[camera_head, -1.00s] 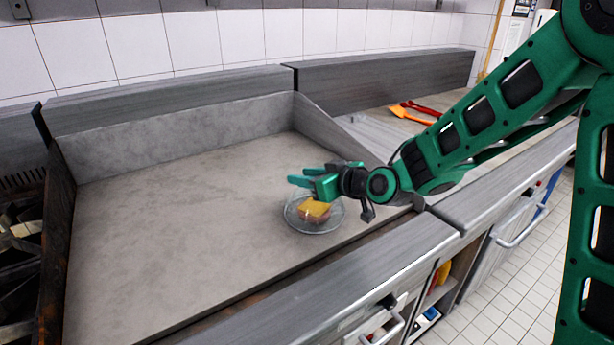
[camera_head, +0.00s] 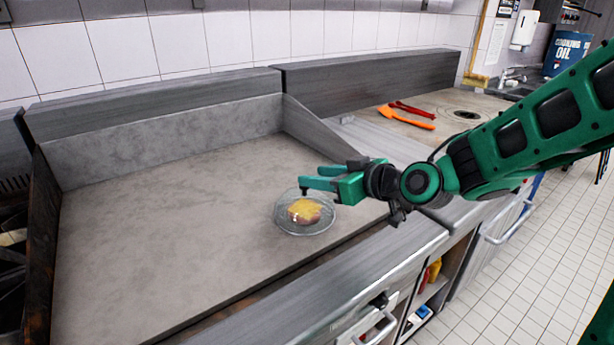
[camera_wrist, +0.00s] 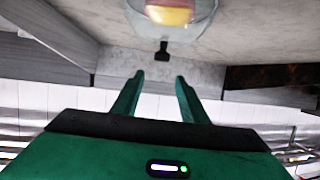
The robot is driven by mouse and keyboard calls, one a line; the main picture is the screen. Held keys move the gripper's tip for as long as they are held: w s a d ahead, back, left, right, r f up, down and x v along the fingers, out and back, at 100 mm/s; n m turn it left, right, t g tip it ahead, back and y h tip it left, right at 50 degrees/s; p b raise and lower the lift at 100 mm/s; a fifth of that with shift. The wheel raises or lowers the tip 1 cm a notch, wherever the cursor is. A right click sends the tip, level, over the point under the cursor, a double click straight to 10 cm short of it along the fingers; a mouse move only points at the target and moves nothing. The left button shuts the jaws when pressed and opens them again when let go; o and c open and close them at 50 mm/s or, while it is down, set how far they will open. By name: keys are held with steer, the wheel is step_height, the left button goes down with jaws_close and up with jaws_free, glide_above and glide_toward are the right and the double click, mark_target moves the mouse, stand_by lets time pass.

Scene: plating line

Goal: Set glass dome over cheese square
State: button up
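The clear glass dome (camera_head: 326,222) stands upright on the grey griddle plate, near its front right. The yellow cheese square (camera_head: 304,208) lies on a brownish round piece inside the dome and shows through the glass. In the wrist view the dome (camera_wrist: 205,22) is cut off by the top edge; its dark knob (camera_wrist: 162,50) is in view, with the cheese (camera_wrist: 170,15) behind the glass. My gripper (camera_head: 310,177) is above the dome and a little to its right. Its two fingers (camera_wrist: 159,76) are apart with nothing between them, clear of the knob.
The griddle plate (camera_head: 160,230) is bare to the left of the dome, with raised walls at the back and right. Orange and red utensils (camera_head: 406,120) lie on the counter behind my arm. A blue cooking oil container (camera_head: 567,52) stands at the far right.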

steer(key=shift+v, duration=1.4)
steer(key=s+d+f+m+h, duration=0.1)
steer(key=d+f, duration=0.1)
steer(key=d, duration=0.2)
steer(key=s+d+f+m+g+h, duration=0.1)
steer(key=d+h, duration=0.1)
steer(key=d, duration=0.3)
steer(key=s+d+f+m+g+h, duration=0.1)
steer(key=d+f+h, duration=0.1)
steer(key=d, duration=0.2)
steer(key=shift+s+d+f, duration=0.3)
steer(key=shift+s+f, duration=0.05)
steer(key=shift+s, duration=0.05)
steer(key=s+d+f+m+g+h, duration=0.2)
steer(key=s+d+m+g+h, duration=0.15)
steer(key=s+d, duration=0.5)
steer(key=s+d+m+g, duration=0.4)
steer(key=s+d+m, duration=0.4)
steer(key=s+d, duration=0.4)
steer(key=s+h, duration=0.1)
steer(key=s, duration=0.4)
steer(key=shift+s+d+g, duration=0.25)
steer(key=shift+s+g, duration=0.1)
steer(key=shift+m, duration=0.25)
